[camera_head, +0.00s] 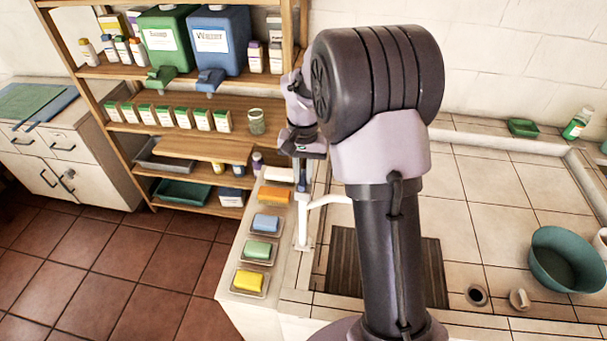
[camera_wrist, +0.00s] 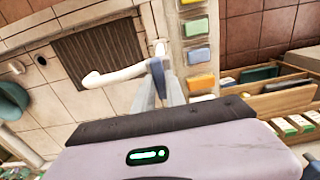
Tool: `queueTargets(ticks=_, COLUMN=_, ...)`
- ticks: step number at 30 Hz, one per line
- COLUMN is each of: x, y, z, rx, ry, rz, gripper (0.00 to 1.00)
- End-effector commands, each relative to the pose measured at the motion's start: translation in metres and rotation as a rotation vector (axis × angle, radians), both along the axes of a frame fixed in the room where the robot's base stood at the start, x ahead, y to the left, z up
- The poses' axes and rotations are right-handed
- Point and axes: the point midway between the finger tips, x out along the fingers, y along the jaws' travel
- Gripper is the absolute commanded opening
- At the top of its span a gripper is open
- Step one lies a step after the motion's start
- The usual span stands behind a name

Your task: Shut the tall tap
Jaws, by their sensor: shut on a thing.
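The tall tap (camera_head: 303,226) is a white upright pipe at the left edge of the basin counter. Its spout (camera_head: 328,200) reaches to the right, and the spout also shows in the wrist view (camera_wrist: 108,77). A blue lever (camera_wrist: 157,68) sits at the tap's top. My gripper (camera_head: 302,181) is over the tap's top, pointing down. In the wrist view its fingers (camera_wrist: 160,85) are closed on the blue lever. The fingers hide part of the lever, and I cannot tell how far it is turned. No running water shows.
Orange, blue, green and yellow soaps (camera_head: 257,250) on dishes line the ledge left of the tap. A dark slatted grate (camera_head: 343,262) lies right of it. A teal bowl (camera_head: 562,262) stands far right. A wooden shelf (camera_head: 180,137) with dispensers and bottles is behind left.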

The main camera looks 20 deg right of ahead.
Motion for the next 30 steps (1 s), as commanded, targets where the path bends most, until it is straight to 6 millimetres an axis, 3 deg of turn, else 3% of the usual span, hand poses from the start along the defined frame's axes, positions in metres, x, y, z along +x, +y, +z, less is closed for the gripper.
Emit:
queueTargets(ticks=16, x=0.0008, y=-0.0002, z=0.0014, rx=-0.001, ry=-0.003, rz=-0.02, gripper=0.0)
queueTargets(ticks=17, x=0.0007, y=-0.0001, z=0.0014, rx=-0.001, ry=-0.003, rz=-0.02, gripper=0.21)
queueTargets(ticks=19, x=0.0007, y=-0.0001, z=0.0012, rx=0.0, ry=-0.002, rz=-0.02, gripper=0.35)
queueTargets(ticks=30, x=0.0005, y=-0.0001, z=0.0051, rx=0.0, ry=-0.002, rz=-0.019, gripper=0.37)
